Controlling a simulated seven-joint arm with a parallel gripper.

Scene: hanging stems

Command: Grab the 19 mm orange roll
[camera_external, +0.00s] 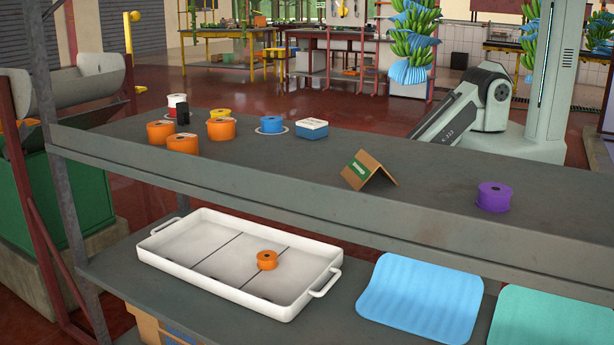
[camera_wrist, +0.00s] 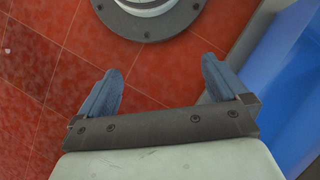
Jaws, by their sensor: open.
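Several orange rolls are in the external view. On the upper shelf at the left are a small one (camera_external: 160,132), a wide one in front (camera_external: 182,145) and another wide one (camera_external: 221,130). One more orange roll (camera_external: 266,261) lies in the white tray (camera_external: 185,260) on the lower shelf, by a dark dividing line. No width marking is readable, so I cannot tell which is 19 mm. My gripper (camera_wrist: 162,66) shows in the wrist view, its two blue-grey fingers wide apart with nothing between them. In the external view my gripper is hidden behind the upper shelf.
The upper shelf (camera_external: 285,165) also bears a yellow roll (camera_external: 220,113), a blue roll (camera_external: 271,124), a blue-and-white box (camera_external: 312,129), a folded cardboard sign (camera_external: 370,169) and a purple roll (camera_external: 495,197). Blue (camera_external: 420,297) and green (camera_external: 550,318) sheets lie below. Its middle right is clear.

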